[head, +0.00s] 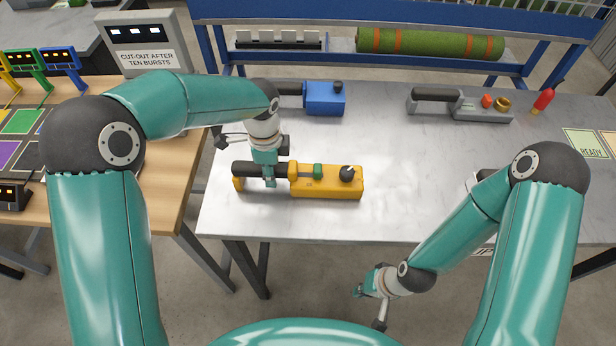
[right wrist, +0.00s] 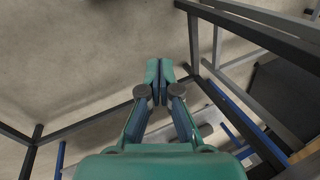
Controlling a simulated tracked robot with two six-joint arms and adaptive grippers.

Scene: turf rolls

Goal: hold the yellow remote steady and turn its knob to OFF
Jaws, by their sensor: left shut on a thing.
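The yellow remote (head: 328,187) lies on the metal bench near its front edge. It has a black handle on its left, a green part in the middle and a black knob (head: 347,174) with a pale mark at its right end. The knob's setting is too small to read. My left gripper (head: 269,180) reaches down from above and is shut on the remote's handle. My right gripper (head: 363,291) is low in front of the bench, away from the remote. In the right wrist view its fingers (right wrist: 159,73) are together with nothing between them.
A blue remote (head: 325,98) lies behind the yellow one, and a grey one (head: 482,107) is at the right, beside a red object (head: 543,99). A turf roll (head: 430,42) rests on the back shelf. The bench (head: 420,190) is clear right of the yellow remote.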

